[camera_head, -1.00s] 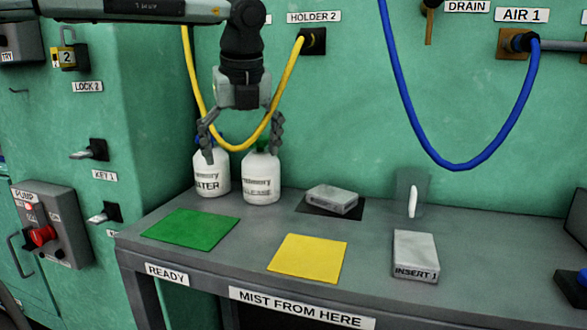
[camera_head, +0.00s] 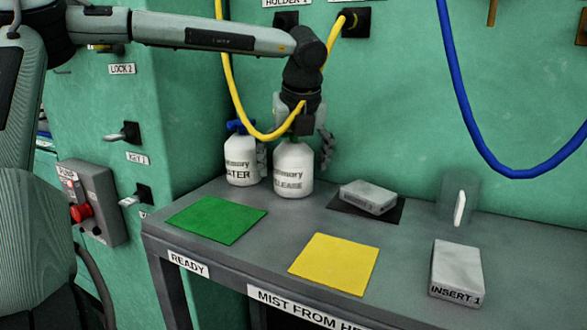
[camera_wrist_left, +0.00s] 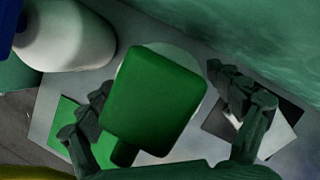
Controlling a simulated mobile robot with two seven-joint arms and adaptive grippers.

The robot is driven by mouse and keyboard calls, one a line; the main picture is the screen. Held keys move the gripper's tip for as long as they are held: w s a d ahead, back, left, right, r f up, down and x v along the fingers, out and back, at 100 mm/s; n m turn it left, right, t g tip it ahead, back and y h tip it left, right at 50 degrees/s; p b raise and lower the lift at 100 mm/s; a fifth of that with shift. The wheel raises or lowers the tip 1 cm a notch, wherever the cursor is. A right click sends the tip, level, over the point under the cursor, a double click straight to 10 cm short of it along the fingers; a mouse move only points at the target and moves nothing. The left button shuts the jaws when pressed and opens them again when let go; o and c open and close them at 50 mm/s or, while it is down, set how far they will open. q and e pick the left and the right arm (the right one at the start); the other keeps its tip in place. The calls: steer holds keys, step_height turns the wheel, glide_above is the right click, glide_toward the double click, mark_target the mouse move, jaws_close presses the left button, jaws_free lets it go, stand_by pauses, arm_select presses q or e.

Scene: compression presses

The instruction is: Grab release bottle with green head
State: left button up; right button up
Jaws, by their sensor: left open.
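The release bottle (camera_head: 293,170) is white, with its label partly reading "RELEASE", and stands upright on the grey bench. Its green head (camera_wrist_left: 153,102) fills the middle of the left wrist view; in the head view it is mostly hidden by my gripper. My left gripper (camera_head: 294,150) is open above and around the bottle's top, with one finger on each side.
A green mat (camera_head: 216,218) and a yellow mat (camera_head: 335,263) lie on the bench (camera_head: 276,226) in front. A grey block (camera_head: 368,197) rests on a black pad, and an INSERT 1 block (camera_head: 457,270) is at right. A yellow hose (camera_head: 226,75) hangs around the arm.

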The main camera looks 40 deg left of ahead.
arm_select(q)
steer(key=c, duration=1.4)
steer(key=shift+c, duration=0.8)
steer(key=shift+r, duration=0.2)
